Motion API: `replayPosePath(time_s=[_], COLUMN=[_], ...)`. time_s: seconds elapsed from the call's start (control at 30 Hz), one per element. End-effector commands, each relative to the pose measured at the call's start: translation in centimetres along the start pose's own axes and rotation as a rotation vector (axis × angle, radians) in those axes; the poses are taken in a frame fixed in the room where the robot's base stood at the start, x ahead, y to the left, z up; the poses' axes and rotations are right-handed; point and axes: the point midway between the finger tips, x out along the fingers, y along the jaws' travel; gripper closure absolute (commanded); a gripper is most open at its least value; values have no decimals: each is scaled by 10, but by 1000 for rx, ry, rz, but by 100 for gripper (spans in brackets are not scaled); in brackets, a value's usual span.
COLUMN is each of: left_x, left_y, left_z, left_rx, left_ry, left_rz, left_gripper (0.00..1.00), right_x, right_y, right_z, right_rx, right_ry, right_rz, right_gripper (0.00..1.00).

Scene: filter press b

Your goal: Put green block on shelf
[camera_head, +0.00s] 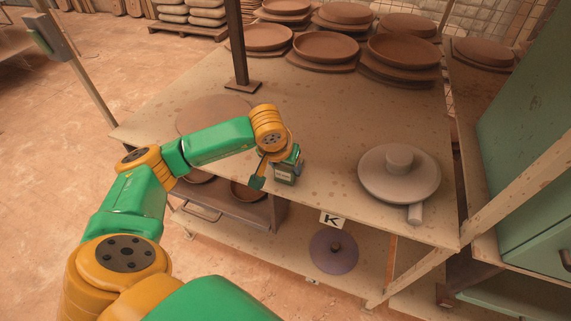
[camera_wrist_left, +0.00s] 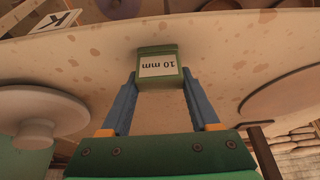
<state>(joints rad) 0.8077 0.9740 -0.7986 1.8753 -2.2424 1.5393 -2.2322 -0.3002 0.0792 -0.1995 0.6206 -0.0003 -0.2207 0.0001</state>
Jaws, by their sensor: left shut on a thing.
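The green block (camera_head: 287,173) has a pale label; in the left wrist view the block (camera_wrist_left: 160,52) reads "10 mm". My left gripper (camera_head: 275,172) is shut on it, with a finger on each side in the left wrist view (camera_wrist_left: 160,78). The block is near the front edge of the spotted upper shelf (camera_head: 325,140). I cannot tell whether it touches that surface. A lower shelf (camera_head: 290,248) lies beneath, with a "K" sign (camera_head: 332,219) at the upper front edge. My right gripper is not in view.
A pale round disc with a knob (camera_head: 399,178) sits right on the upper shelf, and a flat brown disc (camera_head: 212,115) left. Stacked clay dishes (camera_head: 326,48) fill the back, near a dark post (camera_head: 236,45). A purple-grey lid (camera_head: 334,251) is on the lower shelf. The upper middle is clear.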

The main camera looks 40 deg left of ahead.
Motion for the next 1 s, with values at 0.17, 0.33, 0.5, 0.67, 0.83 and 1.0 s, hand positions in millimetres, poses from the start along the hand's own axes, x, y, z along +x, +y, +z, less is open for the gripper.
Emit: replayPosePath(time_s=[0.17, 0.33, 0.5, 0.67, 0.83, 1.0], left_x=[2, 2, 0, -21, -66, -105], left_y=[0, 0, 0, 1, 0, 1], left_z=[1, 1, 0, -2, -2, -2], left_rx=[0, 0, 0, 0, 1, 0], left_ry=[0, 0, 0, 5, 8, 3], left_rz=[0, 0, 0, 2, 1, 3], left_gripper=[19, 8, 8, 8, 8, 8], right_x=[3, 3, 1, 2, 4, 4], right_y=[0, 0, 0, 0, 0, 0], right_z=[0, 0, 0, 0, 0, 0], right_rx=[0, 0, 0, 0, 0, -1], right_ry=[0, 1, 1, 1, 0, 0], right_rz=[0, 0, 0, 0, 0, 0], right_gripper=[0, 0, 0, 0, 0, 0])
